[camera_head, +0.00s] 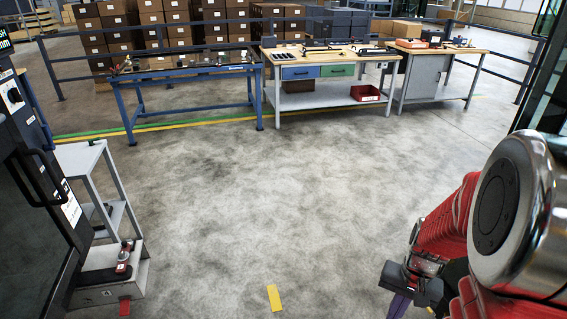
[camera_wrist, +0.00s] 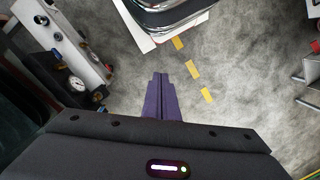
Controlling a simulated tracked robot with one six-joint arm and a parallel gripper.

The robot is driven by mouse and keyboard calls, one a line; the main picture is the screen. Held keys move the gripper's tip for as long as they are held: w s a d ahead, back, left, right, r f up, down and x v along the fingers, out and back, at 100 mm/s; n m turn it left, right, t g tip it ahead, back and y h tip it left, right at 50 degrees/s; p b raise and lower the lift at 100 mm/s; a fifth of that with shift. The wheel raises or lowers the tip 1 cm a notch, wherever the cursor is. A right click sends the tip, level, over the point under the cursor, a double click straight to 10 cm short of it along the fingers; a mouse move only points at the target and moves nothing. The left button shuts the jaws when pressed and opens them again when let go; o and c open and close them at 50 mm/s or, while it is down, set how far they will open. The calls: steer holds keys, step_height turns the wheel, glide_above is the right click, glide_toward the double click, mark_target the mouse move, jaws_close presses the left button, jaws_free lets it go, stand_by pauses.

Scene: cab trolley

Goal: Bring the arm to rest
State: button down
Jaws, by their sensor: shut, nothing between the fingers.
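My arm shows at the lower right in the head view, with a red sleeve and a large silver joint. My gripper (camera_head: 398,303) hangs low there, partly cut off by the bottom edge. In the wrist view its purple fingers (camera_wrist: 161,97) lie together with nothing between them. The gripper is shut and empty, pointing over the grey concrete floor. It touches nothing that I can see.
A grey trolley (camera_head: 80,156) stands at the left by a dark machine cabinet (camera_head: 30,200). Workbenches (camera_head: 330,97) and a blue-framed table (camera_head: 185,70) stand at the back. A panel with a gauge (camera_wrist: 76,83) is left in the wrist view. The middle floor is clear.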

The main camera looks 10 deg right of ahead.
steer(key=s+a+r+n+t, duration=0.1)
steer(key=a+r+n+t, duration=0.2)
steer(key=a+r, duration=0.5)
steer(key=s+a+r+n+t+h, duration=0.1)
steer(key=a+r+n+t, duration=0.2)
steer(key=a+r, duration=0.6)
step_height(320, 180, up, 6)
steer(key=shift+a+f+n, duration=0.1)
steer(key=shift+a+n, duration=0.15)
steer(key=shift+n, duration=0.35)
stand_by(0.3)
